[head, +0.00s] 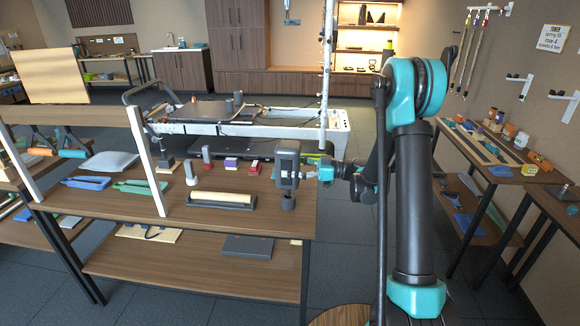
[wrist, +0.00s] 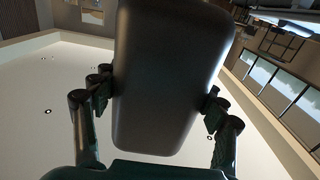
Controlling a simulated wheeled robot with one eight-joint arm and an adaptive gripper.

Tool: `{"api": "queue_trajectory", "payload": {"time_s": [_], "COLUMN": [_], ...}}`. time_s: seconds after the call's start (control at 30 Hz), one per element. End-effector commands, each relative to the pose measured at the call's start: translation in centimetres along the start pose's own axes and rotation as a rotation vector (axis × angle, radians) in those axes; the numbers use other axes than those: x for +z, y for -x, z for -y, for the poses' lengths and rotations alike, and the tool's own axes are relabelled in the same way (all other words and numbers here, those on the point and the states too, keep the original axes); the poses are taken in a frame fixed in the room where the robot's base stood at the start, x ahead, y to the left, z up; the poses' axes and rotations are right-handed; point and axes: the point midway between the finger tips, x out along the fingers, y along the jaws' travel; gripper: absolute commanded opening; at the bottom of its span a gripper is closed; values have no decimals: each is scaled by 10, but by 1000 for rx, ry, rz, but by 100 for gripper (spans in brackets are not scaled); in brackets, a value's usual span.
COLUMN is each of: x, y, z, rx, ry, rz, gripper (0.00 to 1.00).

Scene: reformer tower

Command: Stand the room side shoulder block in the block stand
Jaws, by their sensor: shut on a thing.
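A dark, rounded block (head: 287,158), which I take to be the room side shoulder block, is upright above the right end of the wooden table. My gripper (head: 308,174) is shut on it from the right. In the wrist view the block (wrist: 170,75) fills the middle, between the two fingers of my gripper (wrist: 160,100). A dark round piece (head: 288,202) is just below the block; I cannot tell whether they touch. A low dark holder (head: 245,206) with a pale bar on it lies to the left. I cannot tell for sure which piece is the block stand.
A reformer (head: 240,128) is behind. Bare tabletop shows in front.

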Motion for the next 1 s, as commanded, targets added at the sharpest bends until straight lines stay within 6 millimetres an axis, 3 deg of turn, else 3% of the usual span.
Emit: {"api": "queue_trajectory", "payload": {"time_s": [1.0], "x": [24], "y": [0], "z": [0], "rx": [0], "ry": [0], "rz": [-2], "gripper": [13]}}
